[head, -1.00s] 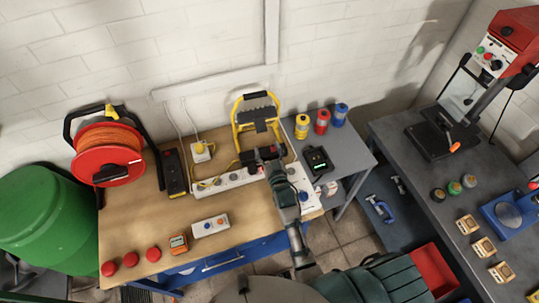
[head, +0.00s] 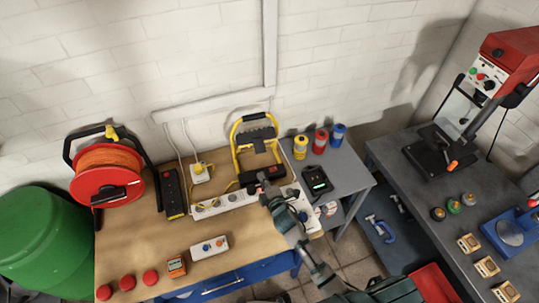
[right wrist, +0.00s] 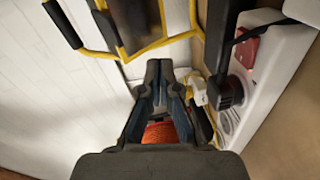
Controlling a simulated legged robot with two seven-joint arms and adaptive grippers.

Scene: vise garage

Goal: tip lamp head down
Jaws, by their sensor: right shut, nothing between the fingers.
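The work lamp has a yellow tube frame (head: 236,140) and a dark, finned head (head: 257,138). It stands at the back of the wooden bench against the wall. I cannot tell the head's exact tilt. My right gripper (head: 262,180) is shut and empty, in front of the lamp and below its head in the picture. In the right wrist view, the shut fingertips (right wrist: 166,66) lie just below the yellow frame (right wrist: 160,44), with a dark part of the lamp (right wrist: 132,22) above. Contact with the lamp is not clear. My left gripper is not in view.
A white power strip (head: 230,201) lies by the lamp's foot. Yellow, red and blue cans (head: 320,141) stand right on a grey table (head: 350,179).

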